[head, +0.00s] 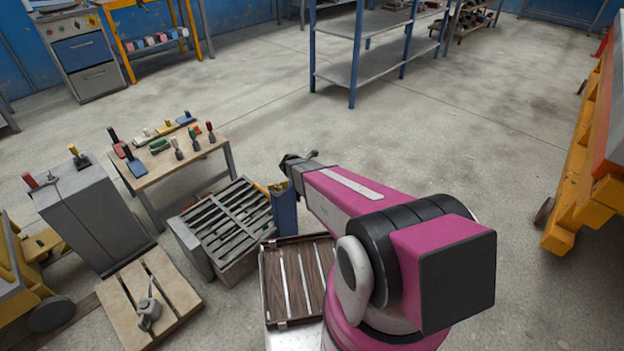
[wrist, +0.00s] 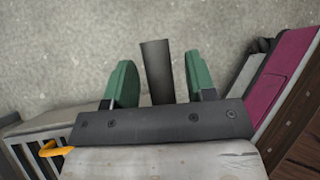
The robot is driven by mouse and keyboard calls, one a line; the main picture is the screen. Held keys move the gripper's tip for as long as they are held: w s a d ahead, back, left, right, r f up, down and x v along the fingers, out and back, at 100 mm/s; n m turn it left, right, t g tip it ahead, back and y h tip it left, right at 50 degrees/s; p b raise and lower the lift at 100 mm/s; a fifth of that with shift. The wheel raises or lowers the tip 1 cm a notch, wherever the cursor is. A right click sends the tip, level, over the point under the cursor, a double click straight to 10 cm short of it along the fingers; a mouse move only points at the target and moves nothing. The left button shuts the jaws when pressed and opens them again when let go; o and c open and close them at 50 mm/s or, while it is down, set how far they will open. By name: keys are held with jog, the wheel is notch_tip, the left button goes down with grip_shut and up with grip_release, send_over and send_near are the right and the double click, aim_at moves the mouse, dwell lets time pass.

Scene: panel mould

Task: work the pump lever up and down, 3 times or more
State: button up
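In the wrist view, a dark grey bar (wrist: 156,82), which looks like the pump lever's handle, stands between the two green fingers of my gripper (wrist: 160,65). A gap shows on each side of the bar, so the fingers are open and not closed on it. In the head view my gripper (head: 297,163) is at the far end of my pink arm, above a narrow blue unit (head: 285,212), possibly the pump. The lever itself cannot be made out there, being small and partly behind my gripper and arm.
A slatted grey panel mould (head: 225,222) stands left of the blue unit, and a brown wooden panel (head: 280,275) lies nearer. A bench with tools (head: 165,165) and a grey cabinet (head: 92,215) are further left. The floor beyond my gripper is clear up to blue shelving (head: 370,62).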

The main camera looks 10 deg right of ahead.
jog(key=v, duration=1)
jog(key=shift+a+r, duration=0.25)
jog(key=shift+s, duration=0.1)
